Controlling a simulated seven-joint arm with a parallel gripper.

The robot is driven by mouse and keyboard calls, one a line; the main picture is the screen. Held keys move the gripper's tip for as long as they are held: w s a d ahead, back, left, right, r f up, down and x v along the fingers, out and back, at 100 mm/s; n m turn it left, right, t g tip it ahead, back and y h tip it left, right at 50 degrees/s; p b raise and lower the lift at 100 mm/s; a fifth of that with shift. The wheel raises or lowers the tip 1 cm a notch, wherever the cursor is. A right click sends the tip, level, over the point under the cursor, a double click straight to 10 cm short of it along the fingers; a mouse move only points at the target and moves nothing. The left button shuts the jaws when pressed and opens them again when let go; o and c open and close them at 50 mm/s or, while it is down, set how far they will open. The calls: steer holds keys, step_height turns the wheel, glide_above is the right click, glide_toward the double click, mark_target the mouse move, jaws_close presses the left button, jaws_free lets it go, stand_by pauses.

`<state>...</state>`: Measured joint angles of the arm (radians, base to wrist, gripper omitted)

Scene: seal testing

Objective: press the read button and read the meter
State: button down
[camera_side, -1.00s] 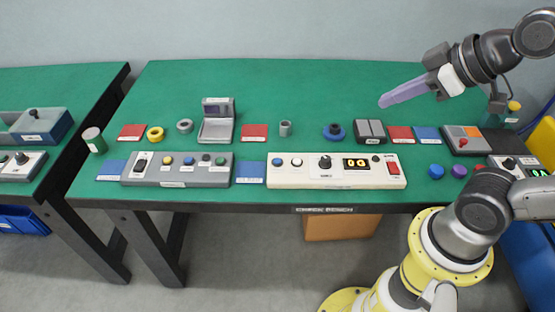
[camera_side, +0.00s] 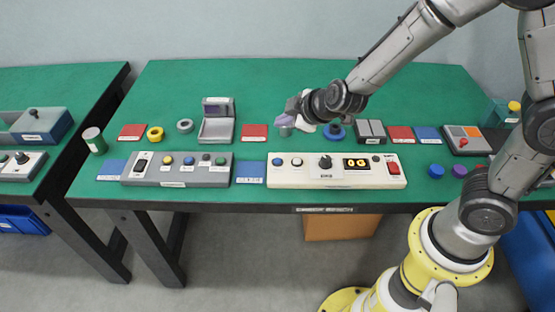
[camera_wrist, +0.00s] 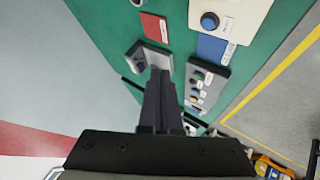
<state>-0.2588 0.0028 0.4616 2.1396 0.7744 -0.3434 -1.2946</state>
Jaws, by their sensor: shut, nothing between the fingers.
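The white panel (camera_side: 305,182) lies at the front middle of the bench. It carries a blue button (camera_side: 277,161), a white button (camera_side: 296,162), a black knob (camera_side: 325,162), a lit meter display (camera_side: 356,163) that seems to read 00, and a red switch (camera_side: 393,168). Its labels are too small to read, so I cannot tell which is the read button. My gripper (camera_side: 284,121) is shut and empty, above the bench behind the panel's left end. In the wrist view my gripper (camera_wrist: 160,72) points toward the open grey device, and the blue button (camera_wrist: 209,20) shows upper right.
A grey button panel (camera_side: 176,182) lies left of the white one, with a blue card (camera_side: 250,180) between them. The open grey device (camera_side: 216,130) and a red card (camera_side: 254,132) stand behind. A dark blue knob (camera_side: 334,132) is near my wrist. The back of the bench is clear.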

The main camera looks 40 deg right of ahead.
mark_target(277, 161)
steer(key=shift+s+a+f, duration=0.1)
steer(key=shift+a+f, duration=0.2)
steer(key=shift+f, duration=0.05)
steer(key=shift+f, duration=0.1)
steer(key=shift+f, duration=4.3)
steer(key=shift+f, duration=0.1)
steer(key=shift+f, duration=0.3)
steer(key=shift+f, duration=0.4)
steer(key=shift+r, duration=0.8)
